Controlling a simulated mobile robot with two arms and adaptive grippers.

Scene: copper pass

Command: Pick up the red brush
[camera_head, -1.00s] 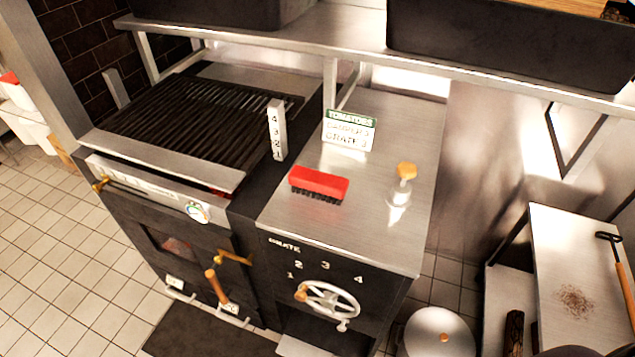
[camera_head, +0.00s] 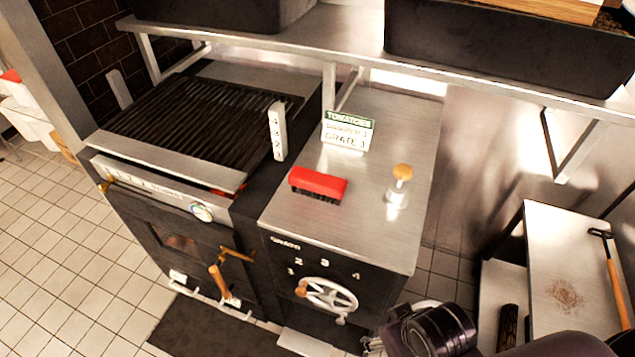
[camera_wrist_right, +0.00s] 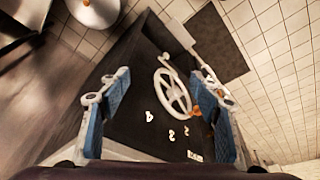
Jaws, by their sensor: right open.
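The red brush (camera_head: 318,184) lies on the steel counter top, its dark bristles facing down and toward the front. My right gripper (camera_head: 372,345) comes in at the bottom of the head view, low in front of the counter and well apart from the brush. In the right wrist view my right gripper (camera_wrist_right: 158,108) is open, its two blue-padded fingers wide apart with nothing between them. Beyond the fingers is the counter's dark front with the white handwheel (camera_wrist_right: 173,92). The brush does not show in the wrist view. My left gripper is not in view.
On the counter stand a tomatoes sign (camera_head: 347,131) and a small orange-topped holder (camera_head: 400,184). A ribbed grill (camera_head: 200,120) is at the left, with a numbered white post (camera_head: 277,131) beside it. A steel shelf (camera_head: 300,48) runs above. A side table (camera_head: 570,260) is at the right.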

